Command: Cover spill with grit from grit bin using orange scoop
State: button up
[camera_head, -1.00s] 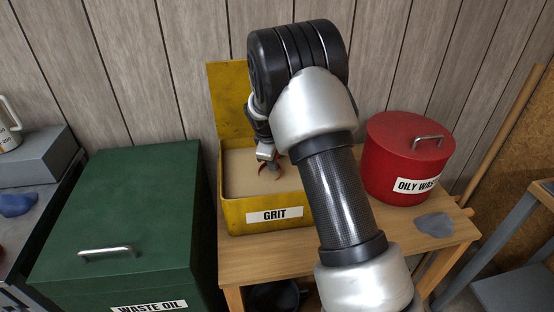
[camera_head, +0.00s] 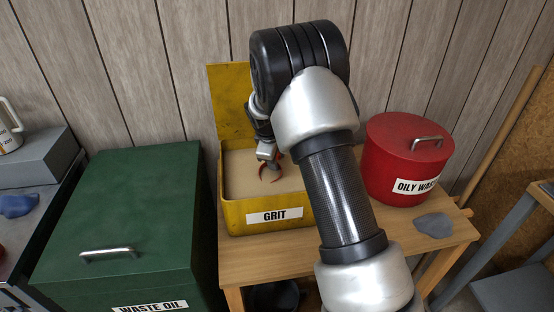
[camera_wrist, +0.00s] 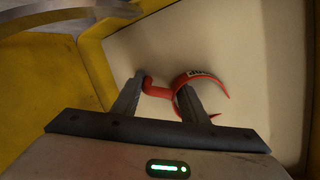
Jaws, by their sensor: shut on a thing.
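The yellow grit bin (camera_head: 232,214), labelled GRIT, stands open on the wooden table with pale grit (camera_head: 240,166) inside. My gripper (camera_head: 268,163) reaches down into the bin. In the wrist view my gripper (camera_wrist: 158,100) is shut on the orange scoop (camera_wrist: 160,90), whose red-orange handle lies between the two fingers. The scoop's curved rim (camera_wrist: 225,88) shows beyond the right finger, against the grit. The scoop also shows in the head view (camera_head: 271,174) as a curved orange edge at the grit. How deep it sits in the grit I cannot tell. The spill is not in view.
A red oily-waste can (camera_head: 392,165) and a grey-blue rag (camera_head: 434,225) are on the wooden table (camera_head: 400,250) to the right. A green waste oil box (camera_head: 120,205) stands close on the left. The bin's raised yellow lid (camera_head: 228,95) stands at the back.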

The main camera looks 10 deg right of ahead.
jog(key=shift+r+g+y+p, duration=0.35)
jog(key=shift+r+g+p, duration=0.35)
jog(key=shift+r+p, duration=2.15)
jog(key=shift+r+g+y+p, duration=0.35)
jog(key=shift+r+g+p, duration=0.35)
jog(key=shift+r+p, duration=2.1)
jog(key=shift+f+p, duration=0.7)
jog(key=shift+p, duration=0.1)
jog(key=shift+r+p, duration=1.45)
jog(key=shift+r, duration=1.4)
